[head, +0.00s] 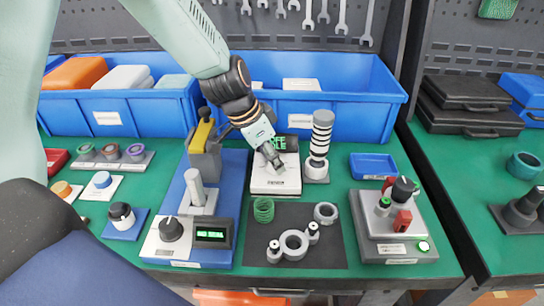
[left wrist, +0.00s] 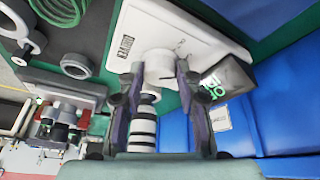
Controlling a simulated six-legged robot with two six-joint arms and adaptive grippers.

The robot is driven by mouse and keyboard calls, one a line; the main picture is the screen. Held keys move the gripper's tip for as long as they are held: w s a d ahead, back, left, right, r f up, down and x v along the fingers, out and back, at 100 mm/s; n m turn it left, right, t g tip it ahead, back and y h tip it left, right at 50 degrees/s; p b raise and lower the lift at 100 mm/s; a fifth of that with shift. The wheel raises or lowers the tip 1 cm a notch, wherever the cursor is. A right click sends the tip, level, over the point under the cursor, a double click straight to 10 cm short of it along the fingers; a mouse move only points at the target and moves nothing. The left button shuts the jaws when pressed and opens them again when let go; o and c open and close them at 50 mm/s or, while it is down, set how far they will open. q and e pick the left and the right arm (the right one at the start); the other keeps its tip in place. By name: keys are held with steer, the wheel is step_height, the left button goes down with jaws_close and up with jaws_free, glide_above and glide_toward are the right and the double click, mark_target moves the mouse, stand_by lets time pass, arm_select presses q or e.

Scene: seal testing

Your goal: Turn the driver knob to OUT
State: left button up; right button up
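The driver is a white unit (head: 262,185) at the table's middle, with a small dark display (head: 291,144) showing green text, partly hidden. It also shows in the left wrist view as a white plate (left wrist: 205,22). Its pale round knob (left wrist: 159,66) stands on the plate, between the fingertips of my left gripper (left wrist: 160,76). The fingertips look in contact with the knob's two sides. In the head view my left gripper (head: 274,160) points down onto the unit and hides most of the knob. The knob's setting is not readable. My right gripper is not in view.
Left of the driver is a blue tester (head: 228,185) with a black knob (head: 171,228) and a display (head: 212,235) reading NO SEAL. A ringed cylinder (head: 321,135) stands close right. A dark mat (head: 335,250) with rings lies in front; blue bins (head: 350,110) stand behind.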

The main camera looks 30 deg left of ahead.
arm_select(q)
steer(key=shift+w+d, duration=0.1)
steer(key=shift+c, duration=0.8)
steer(key=c, duration=0.4)
steer(key=shift+o, duration=0.2)
steer(key=shift+n, duration=0.4)
steer(key=n+y+p, duration=0.1)
steer(key=n, duration=0.1)
steer(key=n+p, duration=0.1)
steer(key=n, duration=0.1)
steer(key=shift+s+d+t+y+p, duration=0.2)
steer(key=shift+t+y+p, duration=0.15)
steer(key=shift+t+y, duration=0.05)
steer(key=shift+n+y+p, duration=0.4)
steer(key=shift+n+p, duration=0.8)
steer(key=shift+n, duration=0.2)
steer(key=shift+f+n, duration=0.15)
steer(key=shift+n, duration=0.15)
